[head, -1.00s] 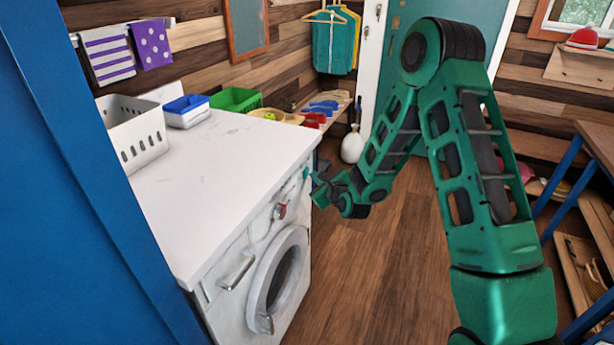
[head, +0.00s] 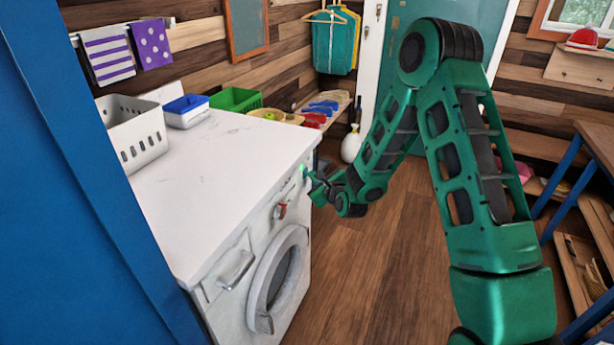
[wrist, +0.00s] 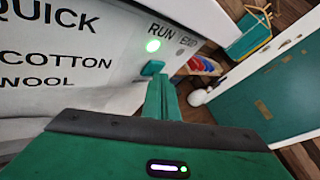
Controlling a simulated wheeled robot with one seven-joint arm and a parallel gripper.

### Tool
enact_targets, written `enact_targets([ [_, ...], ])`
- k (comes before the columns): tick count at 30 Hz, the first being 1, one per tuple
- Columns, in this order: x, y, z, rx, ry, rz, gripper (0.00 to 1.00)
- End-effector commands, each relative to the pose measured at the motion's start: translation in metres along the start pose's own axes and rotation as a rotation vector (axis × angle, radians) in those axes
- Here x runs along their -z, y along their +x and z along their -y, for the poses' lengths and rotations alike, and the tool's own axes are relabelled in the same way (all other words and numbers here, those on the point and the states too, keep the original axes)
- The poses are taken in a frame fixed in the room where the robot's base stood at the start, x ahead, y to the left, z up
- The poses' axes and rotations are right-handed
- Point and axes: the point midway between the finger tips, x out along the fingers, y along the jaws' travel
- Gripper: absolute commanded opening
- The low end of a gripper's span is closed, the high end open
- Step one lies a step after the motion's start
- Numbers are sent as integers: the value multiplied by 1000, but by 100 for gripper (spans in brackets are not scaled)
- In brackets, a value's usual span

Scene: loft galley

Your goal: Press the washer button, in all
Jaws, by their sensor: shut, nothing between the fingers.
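The white washer (head: 222,308) stands at the left under a white worktop, its round door (head: 277,280) shut. In the wrist view its panel (wrist: 95,75) shows printed words. A small teal button (wrist: 152,68) sits on the panel, with a lit green lamp (wrist: 153,45) above it under the word RUN. The lamp also glows in the head view (head: 304,170). My gripper (head: 311,179) is at the panel's far right end. In the wrist view its closed fingers (wrist: 160,86) are empty and just below the button; I cannot tell if they touch it.
A white basket (head: 137,138), a blue-and-white tub (head: 187,111) and a green basket (head: 236,99) stand on the worktop. A red-marked knob (head: 280,210) and a drawer handle (head: 236,269) jut from the washer's front. The wooden floor (head: 345,280) before it is clear.

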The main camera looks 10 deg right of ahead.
Motion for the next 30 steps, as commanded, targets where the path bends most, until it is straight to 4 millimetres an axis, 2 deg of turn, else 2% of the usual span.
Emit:
enact_targets([
  [14, -1, 1, -1, -1, 1, 1, 0],
  [30, 8, -12, 8, 0, 1, 0, 0],
])
